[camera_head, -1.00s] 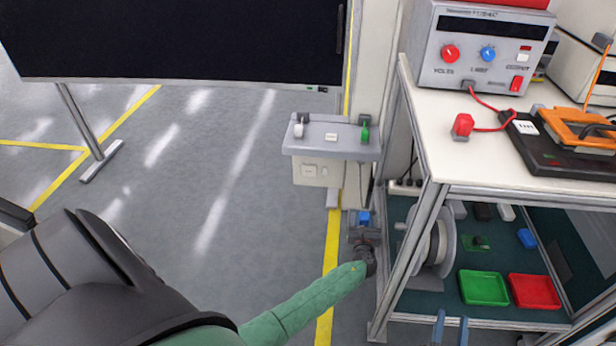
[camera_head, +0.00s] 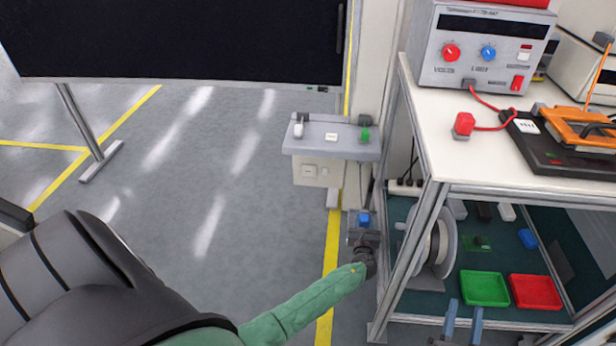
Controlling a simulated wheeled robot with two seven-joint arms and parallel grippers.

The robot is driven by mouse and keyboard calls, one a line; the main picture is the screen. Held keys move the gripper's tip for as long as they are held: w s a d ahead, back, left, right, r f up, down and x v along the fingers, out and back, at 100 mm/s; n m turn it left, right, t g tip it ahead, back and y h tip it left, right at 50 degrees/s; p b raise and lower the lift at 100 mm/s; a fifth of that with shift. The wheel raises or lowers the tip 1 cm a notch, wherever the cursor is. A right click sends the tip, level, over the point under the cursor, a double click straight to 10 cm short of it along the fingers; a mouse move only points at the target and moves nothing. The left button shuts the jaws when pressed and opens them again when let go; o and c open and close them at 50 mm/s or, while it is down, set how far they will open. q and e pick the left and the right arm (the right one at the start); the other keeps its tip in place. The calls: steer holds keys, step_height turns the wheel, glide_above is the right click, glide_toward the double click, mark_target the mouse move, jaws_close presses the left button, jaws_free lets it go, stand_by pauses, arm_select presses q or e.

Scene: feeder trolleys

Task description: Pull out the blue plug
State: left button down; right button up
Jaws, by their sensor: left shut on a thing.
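The blue plug (camera_head: 364,218) is small and shows beside the trolley's left leg, below the grey wall shelf. My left gripper (camera_head: 363,228) reaches up to it from below and is shut on it. The gripper's body covers what lies under the plug, so I cannot tell whether it still sits in a socket. My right gripper (camera_head: 463,311) shows at the bottom edge, in front of the trolley's lower shelf. Its two blue-grey fingers stand apart with nothing between them.
The trolley frame (camera_head: 405,265) stands close to the right of my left gripper. Its lower shelf holds a cable reel (camera_head: 437,245), a green tray (camera_head: 485,288) and a red tray (camera_head: 535,292). A grey wall shelf (camera_head: 318,140) is above.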

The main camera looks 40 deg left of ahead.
arm_select(q)
steer(key=c, duration=1.1)
jaws_free()
steer(key=shift+c, duration=0.2)
steer(key=shift+o, duration=1.1)
steer(key=o, duration=0.5)
steer(key=shift+o, duration=0.2)
arm_select(e)
steer(key=shift+s+f, duration=0.2)
steer(key=shift+f, duration=0.2)
steer(key=shift+w+r, duration=0.2)
steer(key=shift+r, duration=0.1)
arm_select(q)
steer(key=shift+s, duration=0.15)
steer(key=shift+r+p+v, duration=0.25)
steer(key=shift+p+v, duration=0.35)
steer(key=shift+v, duration=0.7)
steer(key=shift+r+p+v, duration=0.25)
steer(key=shift+p+v, duration=0.4)
steer(key=shift+v, duration=0.6)
steer(key=shift+r+p+v, duration=0.25)
steer(key=shift+p+v, duration=0.35)
steer(key=shift+v, duration=0.7)
arm_select(e)
steer(key=shift+s+r, duration=0.1)
steer(key=shift+r, duration=1.55)
